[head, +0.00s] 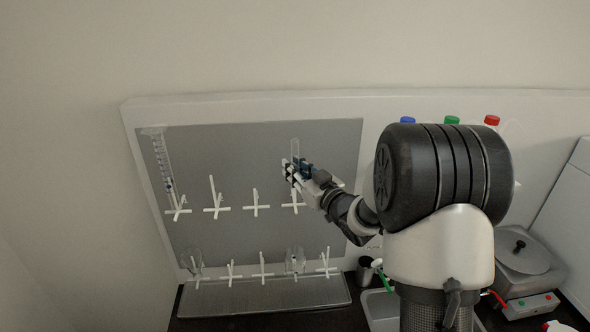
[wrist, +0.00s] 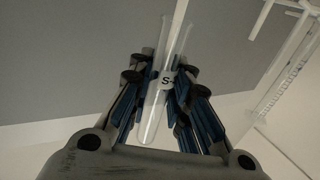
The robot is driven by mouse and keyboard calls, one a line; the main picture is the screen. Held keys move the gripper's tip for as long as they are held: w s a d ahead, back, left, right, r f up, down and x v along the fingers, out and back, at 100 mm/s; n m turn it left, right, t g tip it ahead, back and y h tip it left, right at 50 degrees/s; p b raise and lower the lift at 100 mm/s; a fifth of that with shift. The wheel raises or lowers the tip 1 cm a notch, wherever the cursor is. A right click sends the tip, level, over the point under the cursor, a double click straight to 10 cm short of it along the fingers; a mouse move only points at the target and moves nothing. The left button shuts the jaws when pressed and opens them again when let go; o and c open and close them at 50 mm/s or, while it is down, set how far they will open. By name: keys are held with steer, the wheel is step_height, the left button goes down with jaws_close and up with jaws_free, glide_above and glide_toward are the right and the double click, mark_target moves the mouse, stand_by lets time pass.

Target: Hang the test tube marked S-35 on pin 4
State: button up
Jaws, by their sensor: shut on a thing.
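My gripper (head: 298,168) is shut on a clear glass test tube (head: 295,147) in front of the grey pegboard. In the wrist view my gripper (wrist: 160,80) has its dark and blue fingers on both sides of the test tube (wrist: 157,112). Its label starts with "S-"; the rest is hidden by a finger. Its rounded end points to the bottom of that picture. The white upper-row pin (head: 294,204), fourth from the left, shows just below my gripper. I cannot tell whether the tube touches it. No pin numbers are readable.
A graduated cylinder (head: 161,157) hangs at the upper left pin (head: 177,212). Glass vessels hang at lower pins, one at the left (head: 193,263) and one further right (head: 290,263). Other pins are bare. A drip tray (head: 262,295) lies below. A hotplate (head: 528,305) stands at right.

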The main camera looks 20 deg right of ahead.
steer(key=shift+f+b, duration=2.4)
steer(key=shift+f, duration=0.3)
steer(key=o, duration=0.9)
steer(key=shift+o, duration=0.2)
steer(key=v, duration=1.2)
